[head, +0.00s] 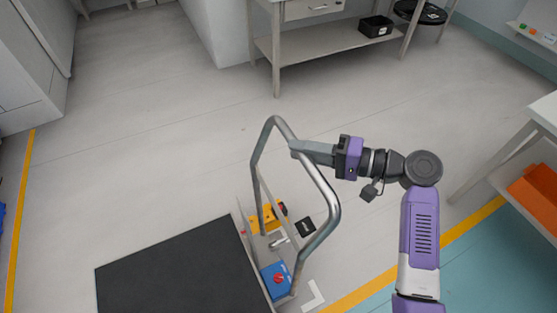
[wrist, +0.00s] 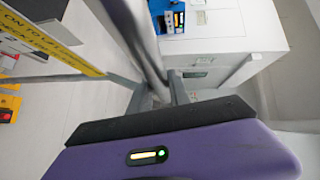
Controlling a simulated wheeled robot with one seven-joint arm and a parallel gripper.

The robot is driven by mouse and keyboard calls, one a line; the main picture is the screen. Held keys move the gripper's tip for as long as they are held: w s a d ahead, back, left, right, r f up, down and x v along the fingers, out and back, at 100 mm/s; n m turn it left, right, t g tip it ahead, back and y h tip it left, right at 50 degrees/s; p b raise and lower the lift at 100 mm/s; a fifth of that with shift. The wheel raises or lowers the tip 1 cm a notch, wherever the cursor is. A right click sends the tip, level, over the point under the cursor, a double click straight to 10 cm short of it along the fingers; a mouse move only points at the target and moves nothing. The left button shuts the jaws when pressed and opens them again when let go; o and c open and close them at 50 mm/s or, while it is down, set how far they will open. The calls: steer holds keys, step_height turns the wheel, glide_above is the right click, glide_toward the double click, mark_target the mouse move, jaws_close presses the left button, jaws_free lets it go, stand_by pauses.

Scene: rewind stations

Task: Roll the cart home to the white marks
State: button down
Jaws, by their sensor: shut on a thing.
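The cart has a tall grey metal loop handle (head: 327,197) at the right end of a flat dark deck (head: 175,270), which runs off the bottom edge of the head view. My gripper (head: 296,148) is shut on the upper part of the handle. In the wrist view the grey handle tube (wrist: 150,55) runs down between the fingers. A white corner mark (head: 315,298) lies on the floor just right of the handle's near foot. Any other marks are hidden or too unclear to tell.
A yellow item (head: 266,219), a blue box (head: 275,281) and a small black item (head: 306,227) are by the handle's foot. A workbench (head: 325,42) stands at the back, a table (head: 545,110) at the right. Yellow floor lines (head: 365,290) run at both sides. Grey floor beyond the cart is clear.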

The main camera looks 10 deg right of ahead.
steer(key=w+d+b, duration=0.1)
steer(key=w+d, duration=0.1)
steer(key=d, duration=0.6)
steer(key=shift+f, duration=0.4)
steer(key=shift+d, duration=0.1)
steer(key=c, duration=1.4)
jaws_free()
steer(key=shift+w, duration=0.1)
steer(key=shift+o, duration=0.8)
steer(key=shift+r, duration=0.2)
steer(key=shift+d, duration=0.1)
steer(key=b+v, duration=0.1)
steer(key=v, duration=0.6)
steer(key=shift+d, duration=0.35)
